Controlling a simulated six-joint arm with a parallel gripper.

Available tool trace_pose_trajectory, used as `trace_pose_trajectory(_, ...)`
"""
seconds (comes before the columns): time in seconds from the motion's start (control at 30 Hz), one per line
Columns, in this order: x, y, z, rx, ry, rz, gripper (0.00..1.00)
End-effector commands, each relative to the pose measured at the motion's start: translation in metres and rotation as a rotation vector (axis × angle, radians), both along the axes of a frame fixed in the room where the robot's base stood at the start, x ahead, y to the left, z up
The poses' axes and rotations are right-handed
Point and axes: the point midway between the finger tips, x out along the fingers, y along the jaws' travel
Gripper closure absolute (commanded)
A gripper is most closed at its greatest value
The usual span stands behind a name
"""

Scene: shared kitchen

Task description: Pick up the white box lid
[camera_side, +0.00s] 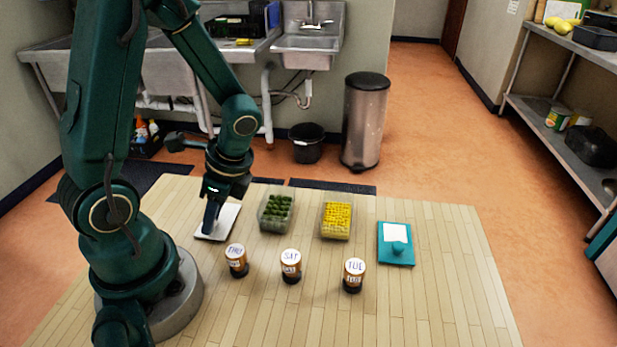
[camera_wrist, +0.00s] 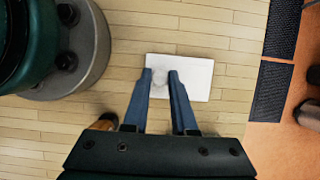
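The white box lid (camera_side: 228,216) lies flat on the wooden table, close to my base. In the wrist view the white lid (camera_wrist: 196,78) is a pale rectangle with a round whitish knob (camera_wrist: 160,62). My gripper (camera_side: 210,228) points down over the lid. In the wrist view my gripper (camera_wrist: 160,72) has its two blue fingers apart, with the knob in line with the gap between their tips. I cannot tell whether the tips touch the lid. In the side view the gripper hides part of the lid and its knob.
A clear box of green pieces (camera_side: 276,212) and one of yellow pieces (camera_side: 337,218) stand right of the lid. A teal lid (camera_side: 396,256) lies farther right. Jars marked THU (camera_side: 237,262), SAT (camera_side: 291,268) and TUE (camera_side: 354,277) stand in front. The table's front right is clear.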

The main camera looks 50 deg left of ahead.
Motion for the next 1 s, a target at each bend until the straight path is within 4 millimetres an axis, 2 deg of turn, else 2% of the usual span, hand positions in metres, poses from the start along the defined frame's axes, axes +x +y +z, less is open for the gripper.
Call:
trace_pose_trajectory(0.47, 0.001, 0.0, 0.005, 0.002, -0.002, 0.0, 1.0)
trace_pose_trajectory(0.63, 0.001, 0.0, 0.021, 0.003, -0.006, 0.002, 1.0)
trace_pose_trajectory(0.73, 0.002, 0.001, 0.04, 0.005, -0.01, 0.002, 1.0)
trace_pose_trajectory(1.0, -0.043, 0.025, 0.07, 0.005, -0.006, 0.014, 1.0)
